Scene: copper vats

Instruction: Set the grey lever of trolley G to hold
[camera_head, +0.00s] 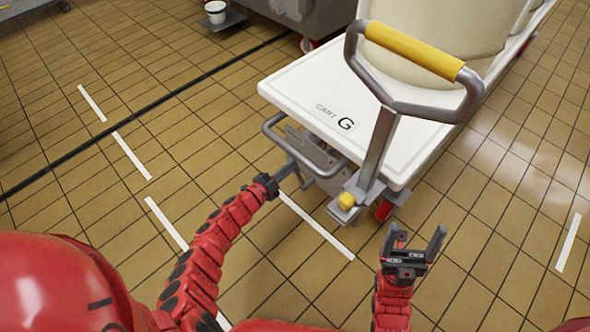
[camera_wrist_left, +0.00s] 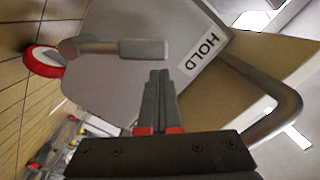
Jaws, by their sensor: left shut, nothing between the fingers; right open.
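Trolley G (camera_head: 300,84) has a white deck marked "CART G" and a yellow-gripped push handle (camera_head: 415,50). In the left wrist view the grey lever (camera_wrist_left: 143,48) pivots at the left of a grey plate (camera_wrist_left: 110,80), its cylindrical grip pointing right. A white HOLD label (camera_wrist_left: 203,58) lies just beyond the grip's free end. My left gripper (camera_wrist_left: 158,74) is shut and empty, its tips just below the grip's end; I cannot tell if they touch. In the head view the left gripper (camera_head: 294,174) is at the trolley's front. My right gripper (camera_head: 418,238) is open and empty.
A bent grey tube (camera_wrist_left: 285,105) curves right of my left fingers. A yellow knob (camera_head: 346,201) and a red wheel (camera_head: 384,210) sit below the deck's front corner. Pale vats (camera_head: 425,65) stand on the deck. Tiled floor is clear to the left and right.

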